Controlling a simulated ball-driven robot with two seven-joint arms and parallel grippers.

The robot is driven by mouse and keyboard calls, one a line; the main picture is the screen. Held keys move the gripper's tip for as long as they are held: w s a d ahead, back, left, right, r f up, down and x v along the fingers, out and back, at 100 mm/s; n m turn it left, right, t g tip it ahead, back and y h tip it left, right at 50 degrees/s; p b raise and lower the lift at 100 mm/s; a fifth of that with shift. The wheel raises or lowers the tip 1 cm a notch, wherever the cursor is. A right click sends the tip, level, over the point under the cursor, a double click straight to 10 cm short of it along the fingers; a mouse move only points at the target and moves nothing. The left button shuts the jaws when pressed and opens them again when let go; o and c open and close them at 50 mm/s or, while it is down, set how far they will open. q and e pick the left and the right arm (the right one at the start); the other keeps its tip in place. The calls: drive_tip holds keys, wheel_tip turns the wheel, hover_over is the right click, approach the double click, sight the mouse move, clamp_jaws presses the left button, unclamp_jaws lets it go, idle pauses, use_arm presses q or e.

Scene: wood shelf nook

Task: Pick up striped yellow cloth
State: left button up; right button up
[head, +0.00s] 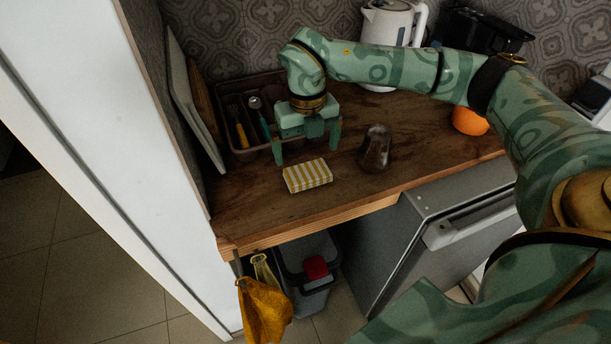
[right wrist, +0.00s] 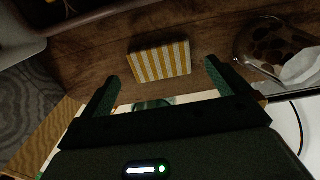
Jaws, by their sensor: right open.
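The striped yellow and white cloth (head: 307,176) lies folded in a flat block on the wooden counter, near its front edge. It also shows in the right wrist view (right wrist: 160,62), ahead of the fingertips and roughly between them. My right gripper (head: 307,147) is open and empty, above the counter and just behind the cloth in the head view. Its two fingers also show in the right wrist view (right wrist: 163,72). No contact with the cloth shows. My left gripper is not in view.
A dark glass jar (head: 375,149) stands right of the cloth. A utensil tray (head: 236,105) is behind the gripper, with boards (head: 194,100) leaning at left. A white kettle (head: 388,24) and an orange (head: 469,121) are farther right. Bare counter (head: 250,205) lies left of the cloth.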

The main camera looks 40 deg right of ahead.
sight(308, 171)
drive_tip(key=shift+s+f, duration=0.15)
drive_tip(key=shift+f, duration=0.4)
drive_tip(key=f, duration=0.1)
drive_tip(key=f+b, duration=0.1)
drive_tip(key=f, duration=0.1)
drive_tip(key=f+b, duration=0.1)
drive_tip(key=shift+s+a+f, duration=0.15)
drive_tip(key=shift+s+f, duration=0.2)
drive_tip(key=shift+f, duration=0.05)
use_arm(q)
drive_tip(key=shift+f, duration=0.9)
use_arm(e)
drive_tip(key=shift+r, duration=0.1)
drive_tip(key=c, duration=0.8)
